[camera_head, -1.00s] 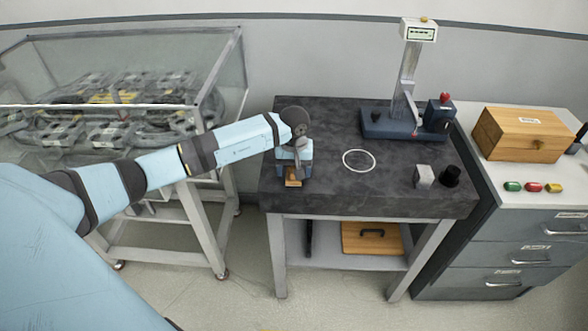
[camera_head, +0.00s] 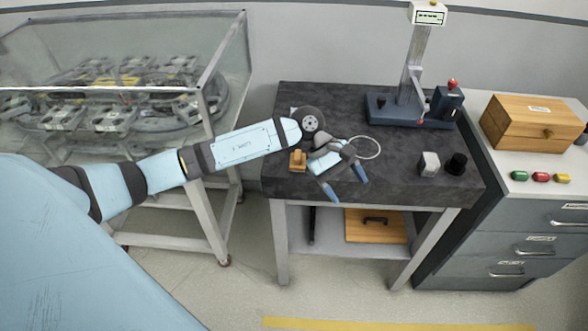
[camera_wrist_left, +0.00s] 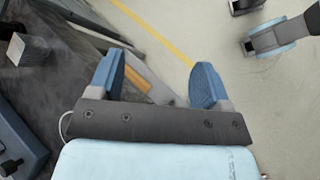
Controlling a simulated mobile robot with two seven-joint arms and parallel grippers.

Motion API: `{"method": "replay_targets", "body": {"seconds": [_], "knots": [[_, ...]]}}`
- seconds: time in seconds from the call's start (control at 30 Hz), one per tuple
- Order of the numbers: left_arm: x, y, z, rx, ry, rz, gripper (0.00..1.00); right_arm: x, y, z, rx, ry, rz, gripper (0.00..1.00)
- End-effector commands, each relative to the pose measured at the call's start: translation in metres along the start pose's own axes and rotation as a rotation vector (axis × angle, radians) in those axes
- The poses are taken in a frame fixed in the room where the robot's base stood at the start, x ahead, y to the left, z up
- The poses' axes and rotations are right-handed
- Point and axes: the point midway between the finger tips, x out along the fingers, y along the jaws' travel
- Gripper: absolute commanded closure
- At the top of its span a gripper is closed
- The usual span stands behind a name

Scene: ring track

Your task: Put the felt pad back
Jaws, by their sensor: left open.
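My left gripper (camera_head: 346,183) is open, with its two blue fingers pointing toward the front edge of the dark table (camera_head: 400,185). In the left wrist view, nothing shows between its spread fingers (camera_wrist_left: 157,70) but the table edge, shelf and floor beyond. A small wooden block (camera_head: 298,161) sits on the table just left of the gripper, apart from the fingers. I cannot pick out the felt pad for sure; the block may be it or carry it.
A grey block (camera_head: 430,163) and a black cylinder (camera_head: 457,163) stand at the table's right. A blue-based stand (camera_head: 390,110) is at the back. A wooden box (camera_head: 530,122) sits on the right cabinet. A glass case (camera_head: 225,70) stands left.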

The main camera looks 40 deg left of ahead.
Motion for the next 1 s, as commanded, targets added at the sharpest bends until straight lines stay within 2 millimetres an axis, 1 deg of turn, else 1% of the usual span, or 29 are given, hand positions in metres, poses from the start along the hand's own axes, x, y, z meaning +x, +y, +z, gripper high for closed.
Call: {"method": "replay_targets", "body": {"seconds": [0.03, 0.07, 0.1, 0.17, 0.2, 0.23, 0.27, 0.3, 0.37, 0.4, 0.47, 0.5, 0.53, 0.57, 0.6, 0.67, 0.7, 0.8, 0.9, 1.0], "knots": [[0.028, -0.004, 0.029, -0.165, -0.18, 0.095, 0.29, 0.0, 0.0, 0.0, 0.0, 0.0, 0.0, 0.57], [0.038, -0.003, 0.043, -0.275, -0.283, 0.151, 0.29, 0.0, 0.0, 0.0, 0.0, 0.0, 0.0, 0.57], [0.047, -0.002, 0.061, -0.432, -0.421, 0.216, 0.29, 0.0, 0.0, -0.001, 0.0, 0.0, 0.0, 0.57], [0.053, 0.001, 0.081, -0.684, -0.632, 0.297, 0.29, 0.0, 0.0, -0.001, 0.0, 0.0, 0.0, 0.57], [0.055, 0.002, 0.088, -0.864, -0.772, 0.341, 0.29, 0.0, 0.0, -0.001, 0.0, 0.0, 0.0, 0.57], [0.054, 0.002, 0.091, -1.003, -0.877, 0.369, 0.29, 0.0, 0.0, -0.001, 0.0, 0.0, 0.0, 0.57], [0.054, 0.001, 0.091, -1.145, -0.983, 0.391, 0.29, 0.0, 0.0, 0.0, 0.0, 0.0, 0.0, 0.57], [0.053, -0.003, 0.088, -1.34, -1.123, 0.415, 0.29, 0.0, 0.0, 0.0, 0.0, 0.0, 0.0, 0.57], [0.052, -0.013, 0.075, -1.64, -1.333, 0.439, 0.29, 0.0, 0.0, 0.0, 0.0, 0.0, 0.0, 0.57], [0.054, -0.024, 0.064, -1.842, -1.473, 0.447, 0.29, 0.0, 0.0, 0.0, 0.0, 0.0, 0.0, 0.57], [0.06, -0.047, 0.043, -2.148, -1.685, 0.445, 0.29, 0.0, 0.0, 0.0, 0.0, 0.0, 0.0, 0.57], [0.066, -0.066, 0.03, -2.346, -1.824, 0.437, 0.29, 0.0, 0.0, 0.0, 0.0, 0.0, 0.0, 0.57], [0.072, -0.082, 0.021, 2.437, 1.883, -0.418, 0.29, 0.0, 0.0, 0.0, 0.0, 0.0, 0.0, 0.57], [0.079, -0.099, 0.012, 2.314, 1.783, -0.367, 0.29, 0.0, 0.0, 0.0, 0.0, 0.0, 0.0, 0.57], [0.089, -0.122, 0.003, 2.158, 1.659, -0.306, 0.29, 0.0, 0.0, 0.0, 0.0, -0.001, 0.0, 0.57], [0.104, -0.155, -0.005, 1.948, 1.498, -0.236, 0.29, 0.0, 0.0, 0.0, 0.0, -0.001, 0.0, 0.57], [0.112, -0.175, -0.008, 1.829, 1.409, -0.201, 0.29, 0.0, 0.0, 0.0, 0.0, -0.001, 0.0, 0.57], [0.129, -0.212, -0.009, 1.608, 1.251, -0.141, 0.29, 0.0, 0.0, 0.0, 0.0, -0.001, 0.0, 0.57], [0.138, -0.231, -0.008, 1.498, 1.172, -0.114, 0.29, 0.0, 0.0, 0.001, 0.0, -0.001, 0.0, 0.57], [0.141, -0.235, -0.007, 1.469, 1.151, -0.107, 0.29, 0.0, 0.0, 0.001, 0.0, -0.001, 0.0, 0.57]]}}
